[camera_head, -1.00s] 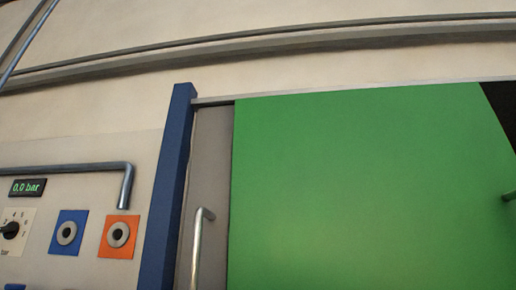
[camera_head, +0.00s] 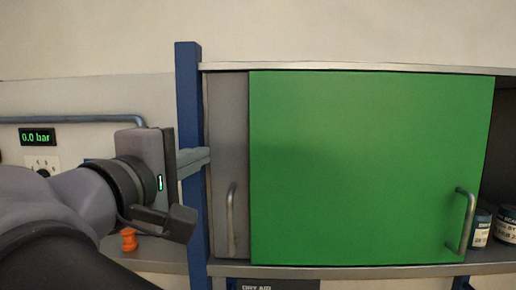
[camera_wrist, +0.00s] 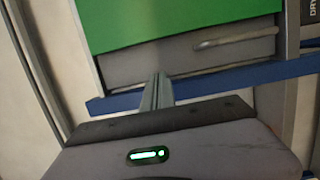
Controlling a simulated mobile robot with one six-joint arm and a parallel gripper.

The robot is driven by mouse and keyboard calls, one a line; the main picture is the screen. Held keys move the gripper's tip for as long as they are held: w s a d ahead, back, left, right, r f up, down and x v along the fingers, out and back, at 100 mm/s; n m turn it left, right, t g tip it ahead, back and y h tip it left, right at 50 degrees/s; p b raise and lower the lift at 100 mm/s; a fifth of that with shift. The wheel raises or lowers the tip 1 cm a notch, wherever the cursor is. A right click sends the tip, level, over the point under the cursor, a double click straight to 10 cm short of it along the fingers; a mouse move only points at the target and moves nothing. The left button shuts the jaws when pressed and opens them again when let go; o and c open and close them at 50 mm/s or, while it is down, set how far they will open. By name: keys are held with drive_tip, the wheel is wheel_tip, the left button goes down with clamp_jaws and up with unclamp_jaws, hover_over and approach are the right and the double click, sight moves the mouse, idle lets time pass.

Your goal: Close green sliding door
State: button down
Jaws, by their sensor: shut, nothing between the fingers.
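The green sliding door (camera_head: 370,165) fills most of the cabinet front in the head view. Its metal handle (camera_head: 466,222) is near its right edge. A grey door (camera_head: 228,130) with a metal handle (camera_head: 231,220) shows to its left. The cabinet is open to the right of the green door. My gripper (camera_head: 205,157) is left of the grey door, in front of the blue post, shut and empty. In the wrist view, its fingers (camera_wrist: 157,85) point at the grey door (camera_wrist: 180,58), with the green door (camera_wrist: 150,18) beyond.
Labelled cans (camera_head: 482,228) stand in the open right part of the cabinet. A blue post (camera_head: 188,80) borders the cabinet's left side. A panel with a 0.0 bar display (camera_head: 37,137) and a metal pipe (camera_head: 80,119) lies left.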

sight(245, 147)
drive_tip(key=x, duration=0.4)
drive_tip(key=p+x, duration=0.1)
drive_tip(key=x, duration=0.1)
drive_tip(key=shift+w+a, duration=0.15)
drive_tip(key=shift+a, duration=0.1)
drive_tip(key=d, duration=0.2)
drive_tip(key=d+b, duration=0.1)
drive_tip(key=shift+w+d+f, duration=0.2)
drive_tip(key=shift+w+d, duration=0.05)
drive_tip(key=shift+d, duration=0.1)
drive_tip(key=shift+s+d+r, duration=0.1)
drive_tip(key=shift+s+d, duration=0.05)
drive_tip(key=shift+d, duration=0.3)
drive_tip(key=shift+a, duration=0.15)
drive_tip(key=shift+a, duration=0.1)
